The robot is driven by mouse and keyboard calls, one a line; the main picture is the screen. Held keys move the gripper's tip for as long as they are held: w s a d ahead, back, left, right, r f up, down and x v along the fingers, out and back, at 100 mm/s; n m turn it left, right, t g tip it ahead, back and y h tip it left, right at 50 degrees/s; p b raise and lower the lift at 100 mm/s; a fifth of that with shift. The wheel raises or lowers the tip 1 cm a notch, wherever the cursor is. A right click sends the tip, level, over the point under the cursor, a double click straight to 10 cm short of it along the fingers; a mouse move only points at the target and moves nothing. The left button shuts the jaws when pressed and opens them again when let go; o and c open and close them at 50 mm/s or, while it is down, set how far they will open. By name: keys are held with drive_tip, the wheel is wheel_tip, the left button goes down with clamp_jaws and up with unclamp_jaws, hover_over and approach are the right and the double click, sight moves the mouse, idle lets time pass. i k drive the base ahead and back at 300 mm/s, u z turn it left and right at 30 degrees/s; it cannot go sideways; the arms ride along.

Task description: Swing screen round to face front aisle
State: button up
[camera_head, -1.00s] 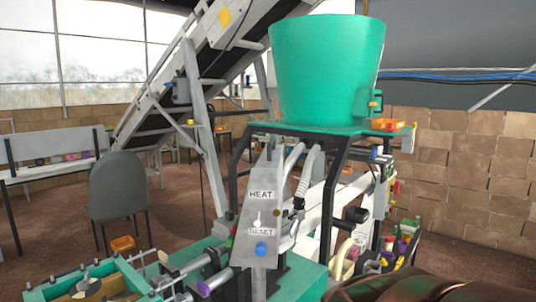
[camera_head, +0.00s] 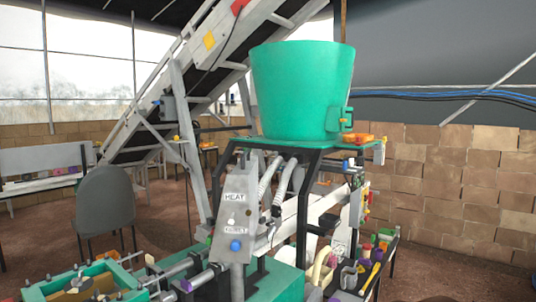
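I cannot make out a screen for certain in this view. The nearest thing to a panel is the grey control box (camera_head: 237,205) marked HEAT, with a blue knob, at the front of the green machine. A narrow pale panel (camera_head: 357,207) stands edge-on at the machine's right side; I cannot tell whether it is the screen. My gripper is not in view.
A large green hopper (camera_head: 300,92) stands on the machine's green top plate. A conveyor (camera_head: 200,65) slopes up behind it. A grey chair (camera_head: 105,205) stands at left. A cluttered bench (camera_head: 390,243) is at right, before a brick wall (camera_head: 455,190). Brown floor shows at right.

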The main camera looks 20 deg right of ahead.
sight(240, 195)
drive_tip(key=z, duration=0.15)
drive_tip(key=i, duration=0.55)
drive_tip(key=u, duration=1.45)
